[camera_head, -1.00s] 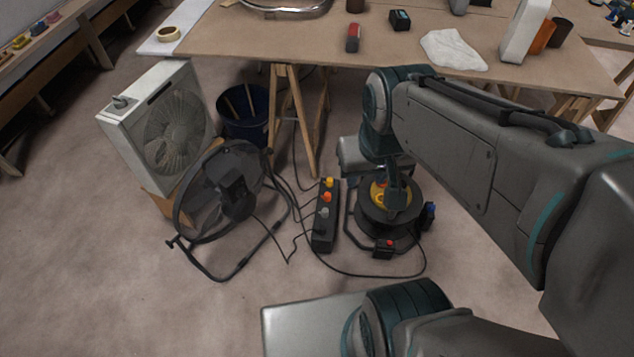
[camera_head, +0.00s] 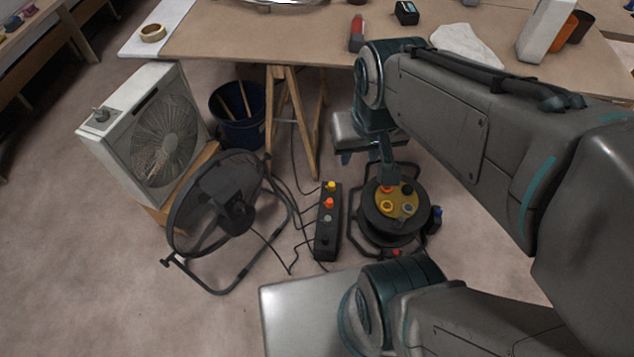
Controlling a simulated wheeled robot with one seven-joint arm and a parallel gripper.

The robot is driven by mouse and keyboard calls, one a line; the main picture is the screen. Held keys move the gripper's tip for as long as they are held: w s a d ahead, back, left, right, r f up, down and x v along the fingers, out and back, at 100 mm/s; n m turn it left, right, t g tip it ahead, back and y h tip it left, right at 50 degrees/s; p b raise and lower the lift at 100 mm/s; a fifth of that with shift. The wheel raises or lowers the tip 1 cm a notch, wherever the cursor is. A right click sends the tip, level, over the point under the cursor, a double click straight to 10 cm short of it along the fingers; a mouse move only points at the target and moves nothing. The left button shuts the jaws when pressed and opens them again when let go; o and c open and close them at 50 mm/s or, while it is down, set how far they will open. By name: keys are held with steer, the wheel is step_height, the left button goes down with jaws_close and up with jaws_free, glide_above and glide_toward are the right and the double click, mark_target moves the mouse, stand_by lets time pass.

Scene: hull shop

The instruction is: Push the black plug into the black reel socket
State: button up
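My gripper (camera_head: 388,172) hangs at the far edge of the reel face, pointing down. Its fingertips are too small and overlapped to read, and I see nothing clearly held.
A black power strip (camera_head: 327,222) with coloured plugs lies left of the reel, cables beside it. A black floor fan (camera_head: 225,205), a white box fan (camera_head: 155,135) and a blue bucket (camera_head: 238,128) stand further left. A trestle table (camera_head: 270,45) is behind. The front-left floor is clear.

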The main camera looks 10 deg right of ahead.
steer(key=o, duration=0.4)
steer(key=shift+w+d, duration=0.1)
steer(key=w+d+f+t+h+b, duration=0.1)
steer(key=w+d+f+h+b, duration=0.15)
steer(key=w+f+b, duration=0.6)
steer(key=w+d+f+t+h+b, duration=0.1)
steer(key=w+d+f+b, duration=0.3)
steer(key=w+f, duration=0.95)
steer(key=w+a+f+n+y+b, duration=0.1)
steer(key=w+f+b, duration=0.2)
steer(key=f, duration=0.6)
steer(key=w+a+f+n+b, duration=0.1)
steer(key=w+a+f+b, duration=0.15)
steer(key=f, duration=0.65)
steer(key=s+a+f+n+g+b, duration=0.1)
steer(key=s+f+b, duration=0.1)
steer(key=f, duration=0.8)
steer(key=s+a+f+n+g+y+b, duration=0.1)
steer(key=f+b, duration=0.3)
steer(key=f, duration=0.6)
steer(key=s+a+f+n+g+y+b, duration=0.1)
steer(key=s+f+g+b, duration=0.1)
steer(key=f, duration=0.8)
steer(key=shift+s+f+n+g+y+b, duration=0.1)
steer(key=shift+s+n+g+y+b, duration=0.25)
steer(key=shift+s, duration=0.55)
steer(key=shift+f, duration=0.1)
